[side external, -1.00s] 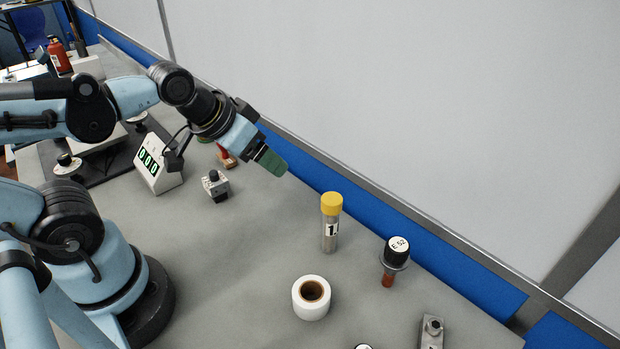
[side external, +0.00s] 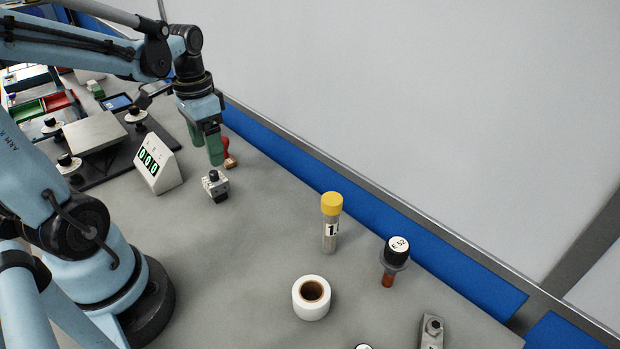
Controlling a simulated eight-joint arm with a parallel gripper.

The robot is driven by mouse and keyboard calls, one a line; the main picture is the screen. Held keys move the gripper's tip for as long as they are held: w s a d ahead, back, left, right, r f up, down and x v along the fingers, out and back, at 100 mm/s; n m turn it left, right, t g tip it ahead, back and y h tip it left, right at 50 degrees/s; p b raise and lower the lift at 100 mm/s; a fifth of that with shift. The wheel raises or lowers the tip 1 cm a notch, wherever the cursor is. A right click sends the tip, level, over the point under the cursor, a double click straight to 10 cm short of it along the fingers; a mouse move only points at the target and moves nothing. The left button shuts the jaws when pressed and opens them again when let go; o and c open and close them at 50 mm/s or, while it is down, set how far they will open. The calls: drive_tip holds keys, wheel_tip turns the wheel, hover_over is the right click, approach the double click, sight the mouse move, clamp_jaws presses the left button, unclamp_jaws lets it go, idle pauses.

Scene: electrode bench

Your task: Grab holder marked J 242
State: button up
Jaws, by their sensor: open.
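My gripper (side external: 205,148) points down with its two green fingers apart, above the back left of the bench. A small grey metal block with a black knob (side external: 215,186) stands on the bench just below and in front of the fingers, apart from them in the picture. Another grey metal piece with a knob (side external: 432,331) is cut off at the bottom edge. A black-capped piece with a reddish lower end (side external: 396,252) has a white label that seems to read E 52. I cannot read the mark J 242 on anything.
A red-handled stamp-like object (side external: 228,155) stands close behind the fingers. A display reading 000 (side external: 160,163) is left of the block. A yellow-capped tube (side external: 331,222) and a white roll (side external: 311,298) stand at centre right. The bench between is clear.

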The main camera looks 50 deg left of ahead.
sight(213, 171)
drive_tip(key=shift+d+f, duration=0.15)
drive_tip(key=shift+f, duration=4.7)
drive_tip(key=c, duration=1.3)
drive_tip(key=shift+r, duration=0.15)
